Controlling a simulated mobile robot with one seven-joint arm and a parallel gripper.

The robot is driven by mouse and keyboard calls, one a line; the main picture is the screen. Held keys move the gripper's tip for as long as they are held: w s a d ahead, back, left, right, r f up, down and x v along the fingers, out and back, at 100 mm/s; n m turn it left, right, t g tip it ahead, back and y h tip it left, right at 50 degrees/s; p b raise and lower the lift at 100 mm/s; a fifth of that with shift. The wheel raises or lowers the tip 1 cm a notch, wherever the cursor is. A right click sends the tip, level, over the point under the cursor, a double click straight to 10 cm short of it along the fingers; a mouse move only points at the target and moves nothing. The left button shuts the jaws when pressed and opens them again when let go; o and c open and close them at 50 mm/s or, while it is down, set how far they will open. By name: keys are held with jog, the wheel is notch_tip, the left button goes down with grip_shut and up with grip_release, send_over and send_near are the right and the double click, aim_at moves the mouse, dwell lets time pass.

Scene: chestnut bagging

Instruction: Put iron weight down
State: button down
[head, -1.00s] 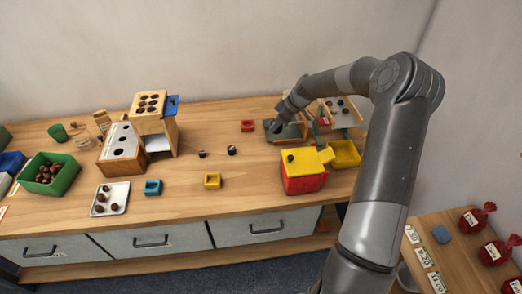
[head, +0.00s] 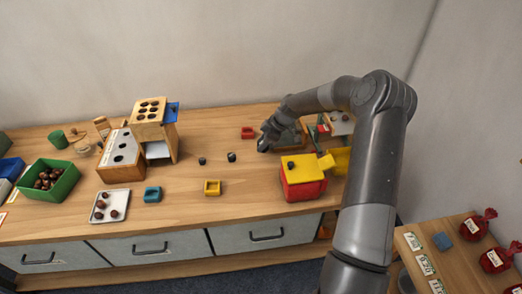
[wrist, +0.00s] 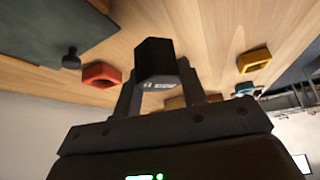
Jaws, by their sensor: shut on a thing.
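My gripper (head: 266,138) is shut on a dark iron weight (wrist: 154,58), a faceted block with small pale markings on its side. In the wrist view the two fingers (wrist: 156,84) clasp it from either side. In the head view the gripper is over the table (head: 245,185), left of the grey plate (head: 288,136); the held weight is small and dark at its tip. Two other small dark weights, one smaller (head: 202,161) and one larger (head: 231,157), stand on the table to the left.
A red box with yellow lid (head: 303,182) stands just right of and nearer than the gripper. A wooden stand (head: 148,125) is farther left. Table between is mostly clear.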

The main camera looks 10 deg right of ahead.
jog(key=shift+w+a+f, duration=0.2)
jog(key=shift+a+f, duration=0.1)
jog(key=shift+a, duration=0.05)
jog(key=shift+f, duration=1.9)
jog(key=shift+f, duration=0.1)
jog(key=c, duration=0.9)
grip_release()
